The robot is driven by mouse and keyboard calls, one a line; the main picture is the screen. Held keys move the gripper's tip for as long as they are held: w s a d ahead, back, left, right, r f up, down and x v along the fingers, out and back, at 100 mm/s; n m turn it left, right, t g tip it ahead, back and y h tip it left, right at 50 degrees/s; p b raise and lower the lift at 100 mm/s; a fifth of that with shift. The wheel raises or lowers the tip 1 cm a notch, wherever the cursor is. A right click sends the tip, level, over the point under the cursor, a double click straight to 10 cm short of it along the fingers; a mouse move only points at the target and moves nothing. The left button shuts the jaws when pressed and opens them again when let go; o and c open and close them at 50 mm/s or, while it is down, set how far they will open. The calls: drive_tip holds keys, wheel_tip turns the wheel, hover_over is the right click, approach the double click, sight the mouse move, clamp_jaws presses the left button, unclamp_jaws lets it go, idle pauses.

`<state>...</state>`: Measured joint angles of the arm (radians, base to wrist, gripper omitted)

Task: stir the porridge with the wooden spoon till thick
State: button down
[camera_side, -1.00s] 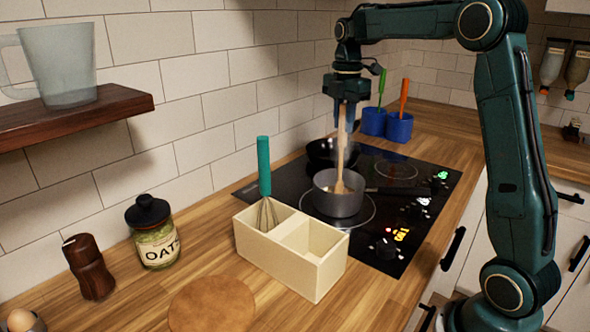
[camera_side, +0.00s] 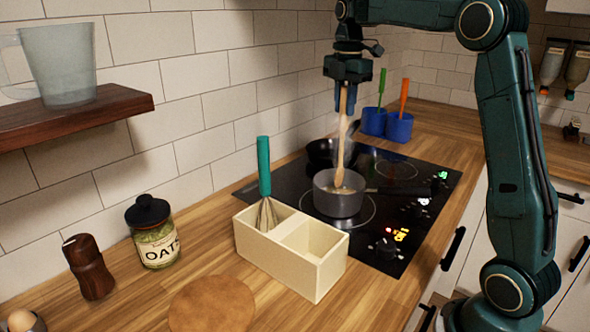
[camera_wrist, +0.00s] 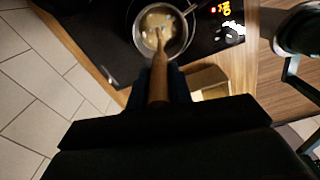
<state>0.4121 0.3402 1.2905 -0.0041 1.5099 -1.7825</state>
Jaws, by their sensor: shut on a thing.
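My gripper (camera_side: 343,97) is shut on the upper handle of the wooden spoon (camera_side: 342,140), above the saucepan. The spoon stands close to upright and its lower end is inside the grey saucepan (camera_side: 338,204), its tip hidden in the contents. The saucepan sits on the front-left ring of the black hob. In the wrist view the spoon (camera_wrist: 159,75) reaches into the pan, where pale porridge with lighter lumps (camera_wrist: 156,24) shows. Steam rises around the spoon.
A cream divided box (camera_side: 290,262) with a green-handled whisk (camera_side: 264,170) stands in front of the hob. A black frying pan (camera_side: 322,150) is behind the saucepan. Blue pots (camera_side: 398,128) stand beyond the hob. An oats jar (camera_side: 153,235) and a brown mill (camera_side: 89,268) are at left.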

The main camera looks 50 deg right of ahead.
sight(346, 84)
drive_tip(key=shift+r, duration=2.1)
drive_tip(key=shift+r, duration=2.5)
drive_tip(key=shift+a, duration=0.15)
